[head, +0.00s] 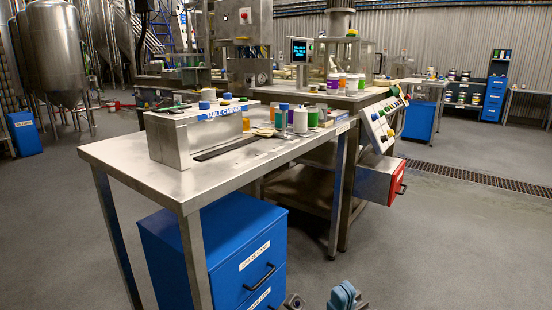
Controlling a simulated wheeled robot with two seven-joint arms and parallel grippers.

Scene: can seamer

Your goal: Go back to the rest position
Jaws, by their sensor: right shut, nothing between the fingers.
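My right gripper (343,297) shows only in part at the bottom edge, as a blue and dark grey shape, low over the floor. It is shut and holds nothing. It is clear of the steel table (125,153) and of the blue drawer cabinet (205,250) under it. My left gripper is not in view. The rest of my right arm is mostly hidden below the frame.
A control panel with buttons (382,125) and a red drawer (392,185) stick out at the machine bench. The grey floor (450,230) to the right is open, crossed by a drain grate (480,177). Steel tanks (58,50) stand at the far left.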

